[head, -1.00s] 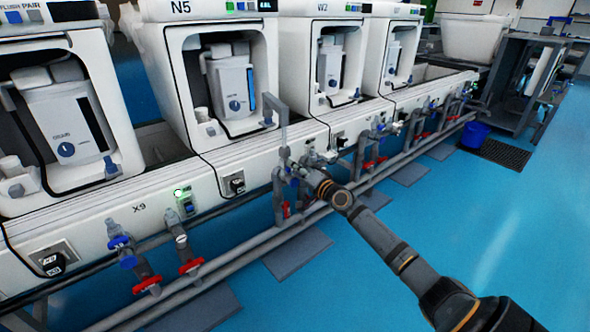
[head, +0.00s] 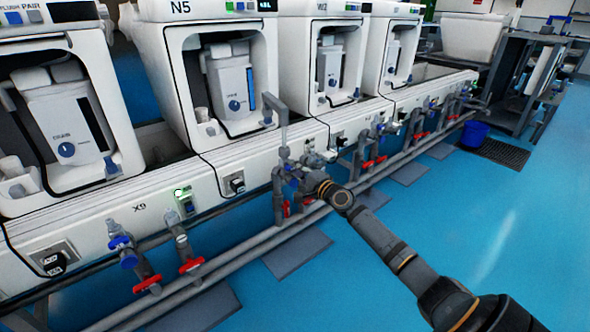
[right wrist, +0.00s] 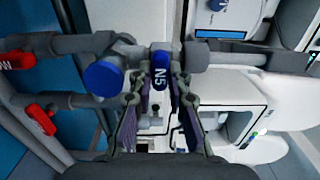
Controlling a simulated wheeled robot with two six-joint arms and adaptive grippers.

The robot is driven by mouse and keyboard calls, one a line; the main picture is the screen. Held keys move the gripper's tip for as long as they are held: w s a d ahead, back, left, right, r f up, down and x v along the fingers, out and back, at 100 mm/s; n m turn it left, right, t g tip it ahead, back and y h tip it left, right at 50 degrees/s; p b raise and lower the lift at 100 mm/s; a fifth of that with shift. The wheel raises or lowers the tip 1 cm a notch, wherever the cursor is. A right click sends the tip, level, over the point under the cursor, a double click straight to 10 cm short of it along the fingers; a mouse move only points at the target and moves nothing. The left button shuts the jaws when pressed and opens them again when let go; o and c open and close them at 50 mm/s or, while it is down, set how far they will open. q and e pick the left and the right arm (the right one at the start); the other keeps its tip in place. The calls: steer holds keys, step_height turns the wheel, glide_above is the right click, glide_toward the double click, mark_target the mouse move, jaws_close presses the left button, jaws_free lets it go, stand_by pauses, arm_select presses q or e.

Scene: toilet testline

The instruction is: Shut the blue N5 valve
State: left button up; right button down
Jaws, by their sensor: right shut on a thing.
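The blue N5 valve handle (right wrist: 158,68) is in the middle of the right wrist view, with its N5 label facing the camera. It sits on a grey pipe fitting. My right gripper (right wrist: 158,95) has one finger on each side of the handle and is shut on it. In the head view, my right gripper (head: 303,174) reaches the pipes in front of the toilet station labelled N5 (head: 210,60). There its fingers and the pipes largely hide the handle. My left gripper is not in view.
A round blue knob (right wrist: 103,77) is just left of the handle in the right wrist view. Red valve handles (right wrist: 40,118) are farther left. In the head view, the X9 pipes (head: 122,250) stand at lower left. The blue floor (head: 480,220) at right is clear.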

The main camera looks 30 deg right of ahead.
steer(key=c, duration=1.3)
jaws_free()
